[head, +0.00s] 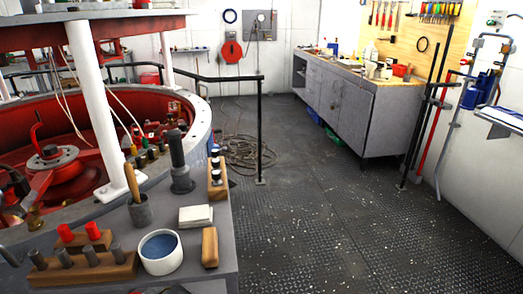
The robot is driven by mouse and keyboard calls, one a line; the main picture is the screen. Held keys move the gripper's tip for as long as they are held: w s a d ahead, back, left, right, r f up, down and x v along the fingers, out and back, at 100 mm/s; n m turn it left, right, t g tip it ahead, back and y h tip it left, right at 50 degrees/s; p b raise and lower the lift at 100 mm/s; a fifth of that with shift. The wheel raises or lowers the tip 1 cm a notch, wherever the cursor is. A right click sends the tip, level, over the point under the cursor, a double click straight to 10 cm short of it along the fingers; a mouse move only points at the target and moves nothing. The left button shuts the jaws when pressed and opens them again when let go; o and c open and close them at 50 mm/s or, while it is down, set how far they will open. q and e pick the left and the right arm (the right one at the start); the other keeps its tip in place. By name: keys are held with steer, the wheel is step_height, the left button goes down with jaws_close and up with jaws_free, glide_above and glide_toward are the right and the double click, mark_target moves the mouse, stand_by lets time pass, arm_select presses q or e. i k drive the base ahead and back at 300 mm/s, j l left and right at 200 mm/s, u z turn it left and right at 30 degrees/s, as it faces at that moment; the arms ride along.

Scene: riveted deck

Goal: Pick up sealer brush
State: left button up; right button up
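A wooden handle (131,183) stands tilted in a small dark grey pot (141,211) on the grey bench top at the lower left. It looks like the handle of the sealer brush; its lower end is hidden inside the pot. A white round bowl (160,252) holding something blue stands in front of the pot. Neither of my grippers can be made out in the head view.
Near the pot are a white block (195,216), a wooden block (209,247), a wooden rack with grey pegs (84,267), red-topped pegs (83,235) and a tall dark cylinder (179,162). A white post (90,100) rises behind. The floor (340,230) at right is open.

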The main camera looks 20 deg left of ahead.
mark_target(129, 171)
steer(key=u, duration=2.5)
steer(key=i+j+z, duration=0.2)
steer(key=j, duration=0.2)
steer(key=k, duration=0.1)
